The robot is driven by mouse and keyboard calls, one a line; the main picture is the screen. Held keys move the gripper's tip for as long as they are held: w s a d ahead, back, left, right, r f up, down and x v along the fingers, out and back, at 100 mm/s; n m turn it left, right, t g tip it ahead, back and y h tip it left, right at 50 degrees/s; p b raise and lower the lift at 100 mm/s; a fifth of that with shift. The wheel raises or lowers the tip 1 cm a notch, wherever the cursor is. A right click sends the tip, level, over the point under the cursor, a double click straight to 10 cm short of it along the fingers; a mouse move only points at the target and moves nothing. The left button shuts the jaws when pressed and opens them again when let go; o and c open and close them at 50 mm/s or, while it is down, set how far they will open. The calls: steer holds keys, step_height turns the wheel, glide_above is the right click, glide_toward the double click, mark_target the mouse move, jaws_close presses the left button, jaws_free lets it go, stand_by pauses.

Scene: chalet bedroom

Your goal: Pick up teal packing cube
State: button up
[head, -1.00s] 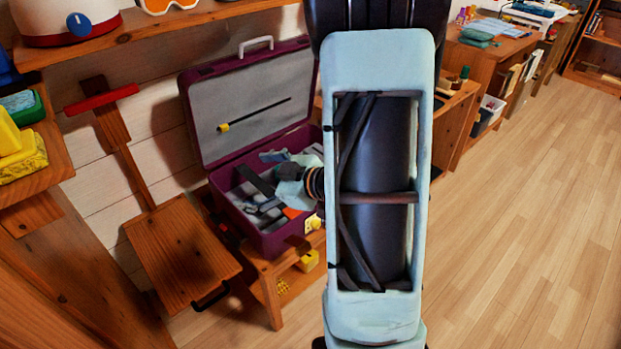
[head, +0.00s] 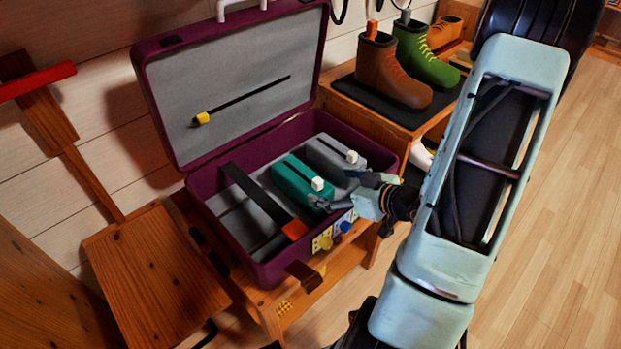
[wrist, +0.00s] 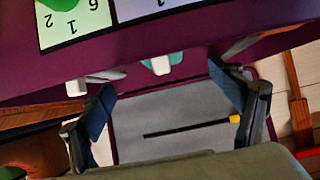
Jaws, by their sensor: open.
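The teal packing cube (head: 301,185) lies in the open purple suitcase (head: 262,272), with a white tab at its near end. Only a small teal part with its white tab shows in the wrist view (wrist: 160,64), beyond the purple wall and between my fingers. My gripper (head: 345,192) is open at the suitcase's right front side, fingers toward the cube's near end. One finger overlaps the cube's near end in the head view; I cannot tell if they touch. My gripper is empty in the wrist view (wrist: 161,79).
A grey packing cube (head: 332,157) lies right of the teal one. A dark strip with an orange end (head: 262,200) lies left. The raised lid (head: 235,85) stands behind. Boots (head: 392,75) stand on a bench at right. A wooden chair (head: 155,265) is at left.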

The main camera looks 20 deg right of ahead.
mark_target(307, 180)
steer(key=shift+w+d+f, duration=0.15)
steer(key=shift+w+f, duration=0.05)
steer(key=shift+f, duration=0.1)
steer(key=b+x, duration=0.1)
steer(key=x, duration=0.3)
steer(key=shift+w+f+b, duration=0.2)
steer(key=shift+b, duration=0.2)
steer(key=b+x, duration=0.1)
steer(key=x, duration=0.1)
steer(key=a+b+x, duration=0.1)
steer(key=x, duration=0.2)
steer(key=shift+s+r, duration=0.1)
steer(key=shift+s, duration=0.1)
steer(key=shift+w+a+f+b, duration=0.1)
steer(key=shift+w+f+b, duration=0.15)
steer(key=shift+w, duration=0.25)
steer(key=shift+r, duration=0.1)
steer(key=shift+c, duration=0.6)
steer(key=c, duration=1.3)
